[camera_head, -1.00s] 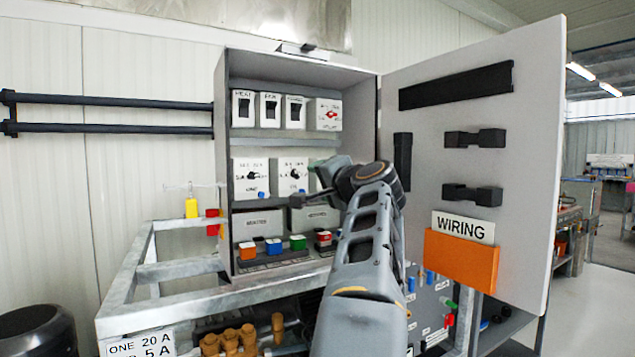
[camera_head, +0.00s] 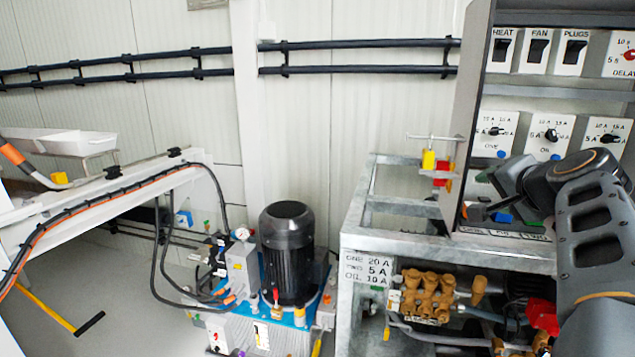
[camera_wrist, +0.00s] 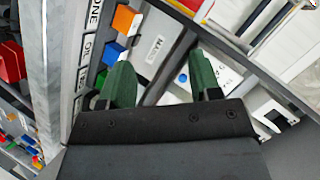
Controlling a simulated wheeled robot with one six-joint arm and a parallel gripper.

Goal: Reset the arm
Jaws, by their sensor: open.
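My gripper shows in the wrist view (camera_wrist: 160,85) with its two green-tipped fingers spread apart and nothing between them. In the head view my dark grey arm comes in from the right edge, in front of the open electrical cabinet (camera_head: 465,120). The wrist part covers some of the cabinet's lower inside, and the fingertips are hard to make out there. In the wrist view, orange (camera_wrist: 126,20) and blue (camera_wrist: 113,52) blocks in the cabinet lie just beyond the fingers.
A galvanized frame (camera_head: 385,240) with brass fittings (camera_head: 430,295) stands below the cabinet. A black motor (camera_head: 287,255) on a hydraulic unit stands left of it. A white sloping beam (camera_head: 110,200) with hoses is at far left.

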